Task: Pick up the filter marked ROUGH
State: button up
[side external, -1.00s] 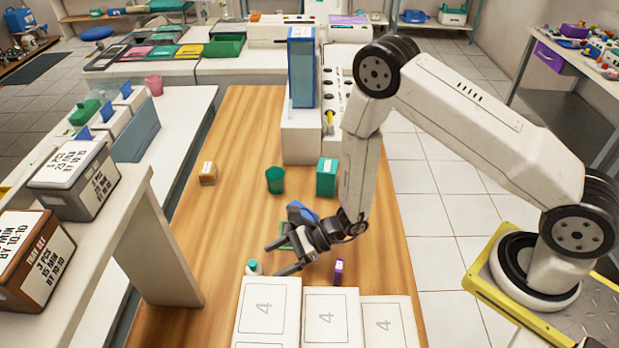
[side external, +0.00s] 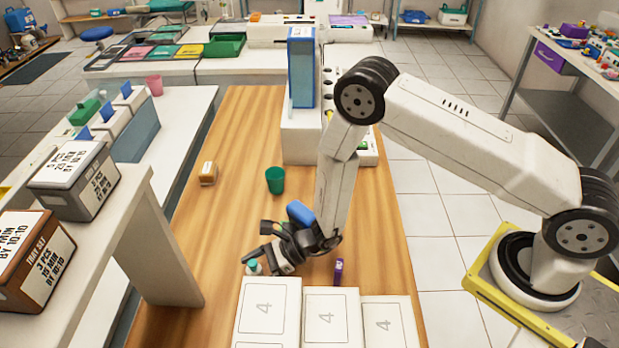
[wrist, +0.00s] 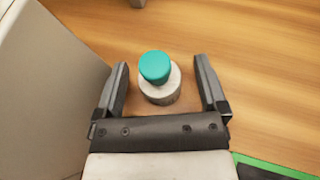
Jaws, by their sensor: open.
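A small white cylinder with a teal cap (wrist: 160,85) stands upright on the wooden table. In the wrist view it sits between the open fingers of my gripper (wrist: 162,66), with gaps at both sides. In the side external view the capped cylinder (side external: 253,268) is partly covered by my gripper (side external: 262,263), which is low over the table. No ROUGH marking is readable on it or on anything else, so I cannot tell which thing is the filter. A small purple item (side external: 338,271) stands to the right of my gripper.
Several white blocks marked 4 (side external: 325,317) stand right in front of the capped cylinder. A green edge (wrist: 272,168) shows at the wrist view's lower right. The table's left middle is clear.

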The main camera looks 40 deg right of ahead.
dwell(0.4)
grip_shut()
jog(key=shift+r, duration=0.25)
jog(key=shift+r, duration=0.8)
jog(key=s+d+r, duration=0.6)
jog(key=s+r, duration=0.5)
jog(key=s, duration=0.1)
jog(key=shift+s, duration=0.35)
dwell(0.5)
